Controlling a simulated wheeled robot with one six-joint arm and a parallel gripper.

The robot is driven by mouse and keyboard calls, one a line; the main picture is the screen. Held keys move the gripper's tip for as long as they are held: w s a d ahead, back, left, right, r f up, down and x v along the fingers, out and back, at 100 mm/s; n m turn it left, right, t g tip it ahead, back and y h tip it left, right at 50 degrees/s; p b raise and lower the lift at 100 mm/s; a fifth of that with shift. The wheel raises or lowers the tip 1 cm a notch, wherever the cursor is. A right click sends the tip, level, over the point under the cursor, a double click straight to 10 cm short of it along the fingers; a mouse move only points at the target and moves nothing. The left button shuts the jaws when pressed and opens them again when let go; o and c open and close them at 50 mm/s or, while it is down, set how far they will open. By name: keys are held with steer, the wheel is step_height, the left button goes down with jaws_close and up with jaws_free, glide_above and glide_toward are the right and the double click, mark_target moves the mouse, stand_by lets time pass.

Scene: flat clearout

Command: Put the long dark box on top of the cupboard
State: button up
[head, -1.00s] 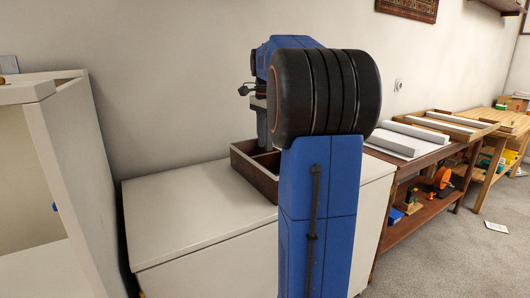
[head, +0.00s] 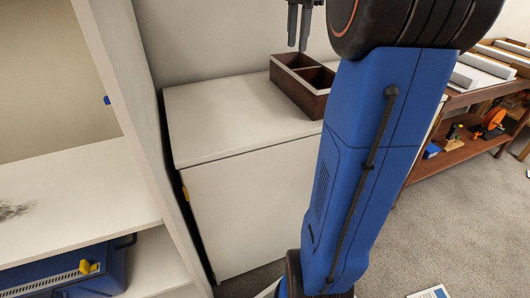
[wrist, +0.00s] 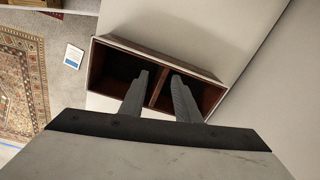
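The long dark box (head: 312,92) is dark brown, open-topped and divided into compartments. It sits upright on the white top of the low cupboard (head: 225,115), towards the back, its right end hidden behind my arm. My gripper (head: 299,28) is above the box with nothing between its fingers. In the wrist view, the two fingers of my gripper (wrist: 158,92) are apart, and the box (wrist: 152,99) lies beyond them with its divider showing between them.
A tall white shelf unit (head: 120,60) stands to the left of the cupboard, with a blue case (head: 75,270) on its lower shelf. To the right, a brown wooden table (head: 470,95) holds long pale pieces. The front left of the cupboard top is bare.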

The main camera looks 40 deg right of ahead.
steer(key=s+a+f+n+t, duration=0.1)
steer(key=s+a+f+n, duration=0.4)
steer(key=a, duration=0.4)
steer(key=s+a+f+n+t, duration=0.1)
steer(key=s+a+f+n, duration=0.35)
steer(key=a, duration=0.45)
steer(key=s+a+f+n+t, duration=0.1)
steer(key=s+a+f+n, duration=0.3)
steer(key=f, duration=0.3)
steer(key=s+a+f+n+t, duration=0.1)
steer(key=s+a+f+n, duration=0.3)
steer(key=s+f, duration=0.3)
steer(key=shift+a+f, duration=0.45)
steer(key=shift+a, duration=0.1)
